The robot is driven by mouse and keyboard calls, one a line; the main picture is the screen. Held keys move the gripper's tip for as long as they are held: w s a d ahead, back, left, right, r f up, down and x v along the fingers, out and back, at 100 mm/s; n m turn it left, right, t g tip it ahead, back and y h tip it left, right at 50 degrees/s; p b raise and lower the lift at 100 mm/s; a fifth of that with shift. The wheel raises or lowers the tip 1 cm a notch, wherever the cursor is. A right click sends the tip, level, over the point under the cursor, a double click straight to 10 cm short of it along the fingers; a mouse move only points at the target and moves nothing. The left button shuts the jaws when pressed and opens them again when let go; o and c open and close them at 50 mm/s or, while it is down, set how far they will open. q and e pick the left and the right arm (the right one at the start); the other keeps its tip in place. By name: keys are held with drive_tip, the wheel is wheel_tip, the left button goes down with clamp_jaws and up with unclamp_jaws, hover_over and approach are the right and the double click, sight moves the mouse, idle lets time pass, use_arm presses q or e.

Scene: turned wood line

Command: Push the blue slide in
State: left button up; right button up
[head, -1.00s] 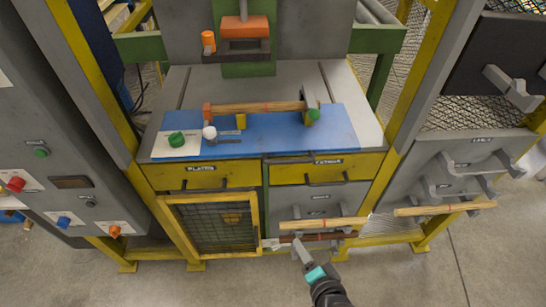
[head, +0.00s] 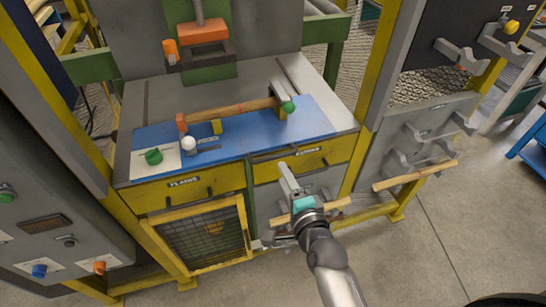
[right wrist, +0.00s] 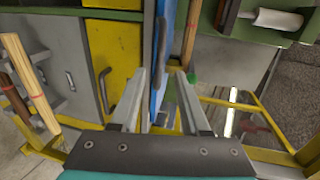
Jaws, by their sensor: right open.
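The blue slide (head: 230,142) is a flat blue board on the grey machine table, reaching the table's front edge above the yellow drawers. A wooden bar (head: 235,111) lies along it between an orange block (head: 181,122) and a green knob (head: 288,106). My right gripper (head: 284,168) is open and empty, in front of the right yellow drawer and just short of the slide's front edge. In the right wrist view the slide (right wrist: 158,75) shows edge-on in line with the gap between my fingers; contact cannot be told. My left gripper is out of view.
Yellow drawers (head: 180,195) with handles sit below the table, with a mesh door (head: 207,237) beneath. A wooden bar (head: 415,176) rests on brackets at the right.

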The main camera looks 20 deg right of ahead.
sight(274, 159)
drive_tip(key=b+x, duration=0.1)
drive_tip(key=x, duration=0.8)
clamp_jaws()
idle(1.4)
